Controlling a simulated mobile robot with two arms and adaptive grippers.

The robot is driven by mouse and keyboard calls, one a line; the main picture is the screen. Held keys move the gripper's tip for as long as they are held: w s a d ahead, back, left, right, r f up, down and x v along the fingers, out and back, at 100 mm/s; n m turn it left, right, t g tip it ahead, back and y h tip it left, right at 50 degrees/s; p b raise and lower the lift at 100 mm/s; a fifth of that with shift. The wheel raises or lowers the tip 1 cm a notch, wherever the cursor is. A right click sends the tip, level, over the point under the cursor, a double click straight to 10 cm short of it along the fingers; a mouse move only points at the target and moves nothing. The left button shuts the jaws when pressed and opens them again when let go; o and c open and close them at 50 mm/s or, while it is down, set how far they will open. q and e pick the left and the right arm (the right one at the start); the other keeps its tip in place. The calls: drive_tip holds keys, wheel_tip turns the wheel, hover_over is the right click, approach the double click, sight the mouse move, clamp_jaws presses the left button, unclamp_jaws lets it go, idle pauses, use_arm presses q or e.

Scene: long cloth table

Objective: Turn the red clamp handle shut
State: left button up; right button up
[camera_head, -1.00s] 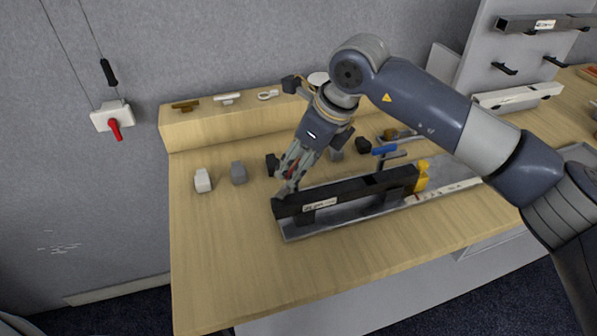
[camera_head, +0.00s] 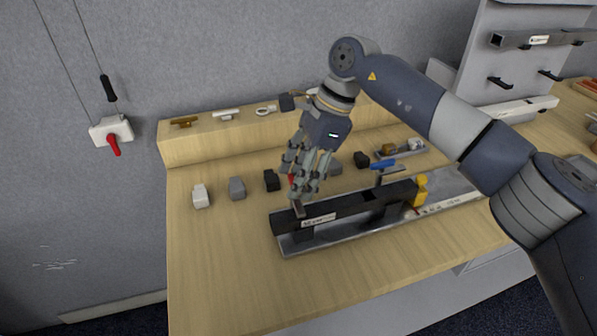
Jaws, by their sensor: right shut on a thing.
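The red clamp handle (camera_head: 291,181) shows only as a small red patch beside the fingers of my right gripper (camera_head: 301,192); the rest of it is hidden. My right gripper is shut on it, fingers pointing down over the left part of a black bar (camera_head: 345,207). The bar lies along a grey metal fixture (camera_head: 345,233) on the wooden table. A blue handle (camera_head: 384,164) stands behind the bar to the right, and a yellow block (camera_head: 421,190) is at its right end. My left gripper is not in view.
A wall switch (camera_head: 111,130) with a red lever hangs at left. A raised wooden shelf (camera_head: 215,143) lines the back. The table's front left is clear.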

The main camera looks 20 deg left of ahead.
drive_tip(key=shift+f+n, duration=0.1)
drive_tip(key=shift+n, duration=0.3)
drive_tip(key=o, duration=1.1)
drive_tip(key=shift+c, duration=0.2)
drive_tip(key=v, duration=1.2)
drive_tip(key=shift+a, duration=0.2)
drive_tip(key=shift+w, duration=0.15)
